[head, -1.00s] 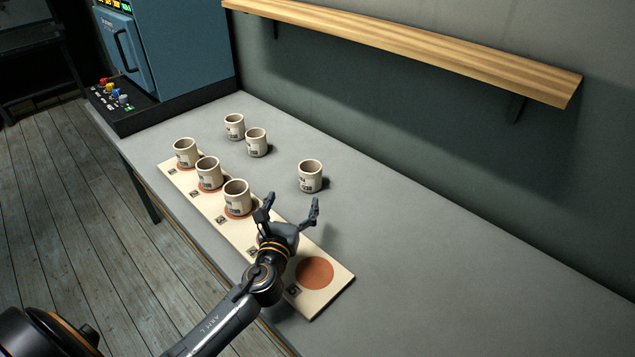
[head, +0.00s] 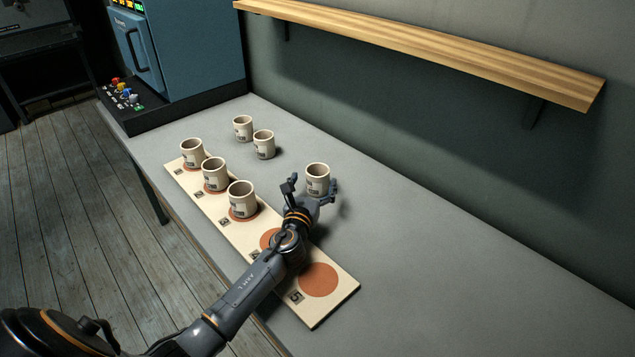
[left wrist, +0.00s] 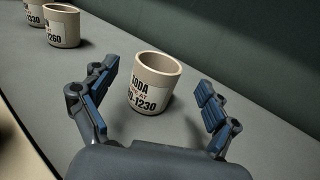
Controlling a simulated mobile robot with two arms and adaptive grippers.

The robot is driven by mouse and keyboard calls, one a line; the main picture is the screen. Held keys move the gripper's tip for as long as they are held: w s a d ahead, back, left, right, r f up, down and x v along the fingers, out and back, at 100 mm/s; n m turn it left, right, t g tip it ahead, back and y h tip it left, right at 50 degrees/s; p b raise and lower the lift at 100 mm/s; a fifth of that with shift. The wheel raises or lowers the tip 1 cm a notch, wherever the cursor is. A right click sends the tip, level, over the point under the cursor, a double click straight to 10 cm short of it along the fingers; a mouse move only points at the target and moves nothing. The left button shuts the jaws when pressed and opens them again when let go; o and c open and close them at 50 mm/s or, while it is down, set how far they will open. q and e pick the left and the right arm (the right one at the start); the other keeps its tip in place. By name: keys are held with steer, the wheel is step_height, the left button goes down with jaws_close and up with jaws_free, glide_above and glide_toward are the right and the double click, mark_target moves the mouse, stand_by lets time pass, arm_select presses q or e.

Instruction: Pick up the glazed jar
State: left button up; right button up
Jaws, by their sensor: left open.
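A cream glazed jar (head: 317,178) with a dark printed label stands upright on the grey table, apart from the others. It also shows in the left wrist view (left wrist: 154,82), its label reading "SODA" and "1230" in part. My left gripper (head: 311,190) is open, with one finger on each side of the jar in the picture. In the left wrist view the open fingers (left wrist: 158,100) flank the jar with a gap on both sides, and the jar stands at or just beyond the fingertips. My right gripper is not in view.
A cream board (head: 340,289) with round terracotta spots lies along the front edge; three jars (head: 242,199) stand on it. Two more jars (head: 264,144) stand behind. A blue kiln-like cabinet (head: 185,55) and wooden shelf (head: 430,50) border the table. The right side is clear.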

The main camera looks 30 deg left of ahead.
mark_target(315, 178)
arm_select(q)
steer(key=x, duration=0.3)
steer(key=shift+w+a, duration=0.1)
steer(key=shift+w, duration=0.3)
steer(key=c, duration=1.3)
steer(key=shift+c, duration=0.2)
